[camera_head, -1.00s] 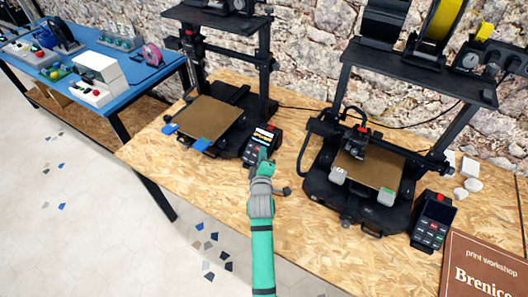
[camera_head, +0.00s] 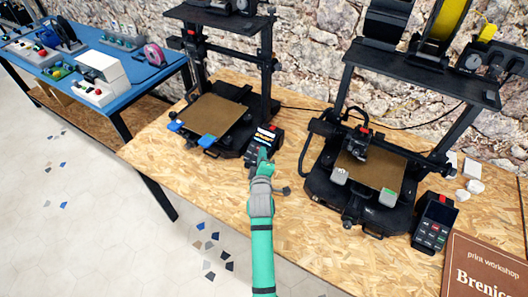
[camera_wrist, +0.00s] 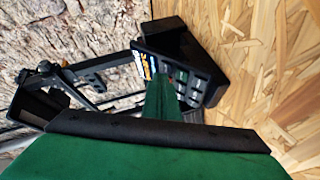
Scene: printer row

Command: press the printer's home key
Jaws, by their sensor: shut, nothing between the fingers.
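The left printer (camera_head: 215,115) stands on the wooden table with a control panel (camera_head: 266,137) at its front right corner. The panel has a lit screen and several keys; it also shows in the wrist view (camera_wrist: 176,72), with a red key and several grey keys. My gripper (camera_head: 263,154) is shut and empty, its tip at the panel's lower part in the head view. In the wrist view the green fingers (camera_wrist: 160,97) overlap the keypad and hide some keys. I cannot tell whether the tip touches a key, or which key is home.
A second printer (camera_head: 365,170) stands to the right with its own panel (camera_head: 434,222). A brown sign (camera_head: 483,268) is at the table's front right. A blue table (camera_head: 90,60) with several devices is at the left. Bare wood (camera_head: 300,240) lies in front.

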